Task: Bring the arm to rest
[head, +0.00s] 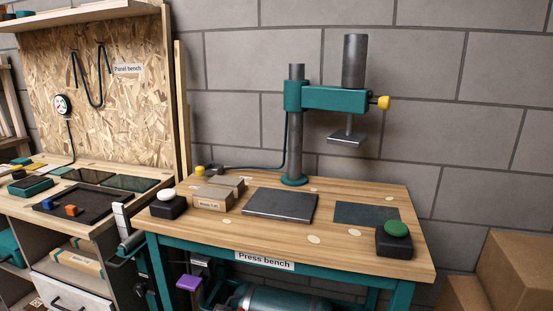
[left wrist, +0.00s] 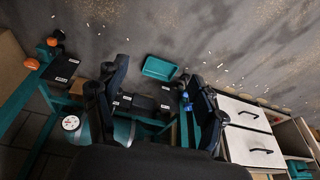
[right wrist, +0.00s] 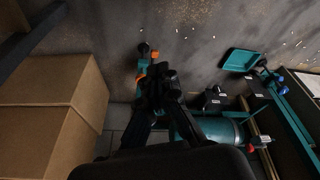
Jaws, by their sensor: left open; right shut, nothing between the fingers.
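Neither arm shows in the head view. My left gripper (left wrist: 157,105) is in the left wrist view with its two dark fingers spread wide apart, open and empty, with dark boxes and a teal tray seen beyond them. My right gripper (right wrist: 158,80) is in the right wrist view with its dark fingers together, shut with nothing between them.
The press bench (head: 390,265) carries a teal press (head: 335,97), a black-based green button (head: 396,230) and a white button (head: 167,195). The panel bench (head: 100,222) stands left. Cardboard boxes (head: 513,270) stand right; a teal tank (right wrist: 222,130) is below.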

